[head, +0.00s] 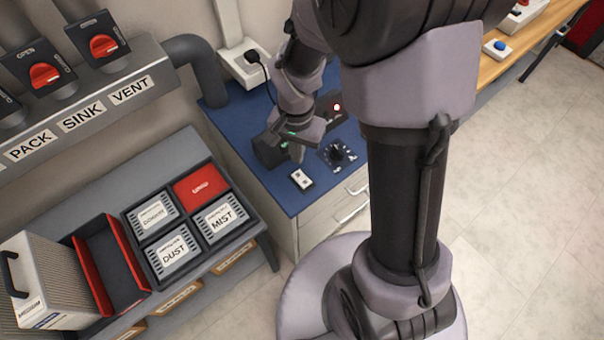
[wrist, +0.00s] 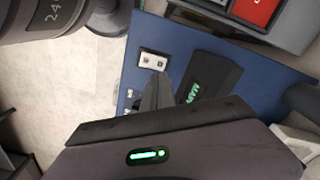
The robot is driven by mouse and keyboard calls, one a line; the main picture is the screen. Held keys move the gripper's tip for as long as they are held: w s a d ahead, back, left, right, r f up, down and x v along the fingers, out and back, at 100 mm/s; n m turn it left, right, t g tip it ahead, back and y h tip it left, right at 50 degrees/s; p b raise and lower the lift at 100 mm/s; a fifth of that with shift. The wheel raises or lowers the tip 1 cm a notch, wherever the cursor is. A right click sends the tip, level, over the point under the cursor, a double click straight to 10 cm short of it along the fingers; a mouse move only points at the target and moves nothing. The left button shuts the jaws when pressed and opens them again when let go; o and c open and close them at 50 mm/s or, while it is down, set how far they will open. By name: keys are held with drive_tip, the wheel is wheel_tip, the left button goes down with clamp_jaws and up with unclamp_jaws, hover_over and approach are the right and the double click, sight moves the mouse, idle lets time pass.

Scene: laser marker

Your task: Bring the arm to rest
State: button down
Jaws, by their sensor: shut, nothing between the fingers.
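My gripper (head: 297,150) is shut and empty. In the head view it hangs over the blue bench top (head: 228,118), close to a dark box with a green display. In the wrist view the shut fingers (wrist: 156,92) point at the blue surface, beside that dark box (wrist: 208,88) with green characters. A small white switch plate (head: 301,179) lies just in front of the gripper; it also shows in the wrist view (wrist: 153,60). My arm is bent and reaches down from the top; part of the bench is hidden behind it.
A black dial (head: 338,153) sits right of the gripper, and a red light (head: 337,107) glows behind it. A wall socket with a plug (head: 250,62) is at the back. A rack of labelled filter boxes (head: 172,250) stands at left. The floor (head: 520,200) at right is clear.

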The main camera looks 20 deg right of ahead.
drive_tip(key=shift+f, duration=0.1)
drive_tip(key=s+a+r+n+t+y, duration=0.1)
drive_tip(key=s+a+r+n+t, duration=0.1)
drive_tip(key=s+r, duration=0.4)
drive_tip(key=s+a+r+n+t+y, duration=0.1)
drive_tip(key=s+r, duration=0.6)
drive_tip(key=r, duration=0.8)
drive_tip(key=a+n+t, duration=0.1)
drive_tip(key=t, duration=0.1)
drive_tip(key=shift+r+t, duration=0.15)
drive_tip(key=shift+t, duration=0.25)
drive_tip(key=shift+w, duration=0.1)
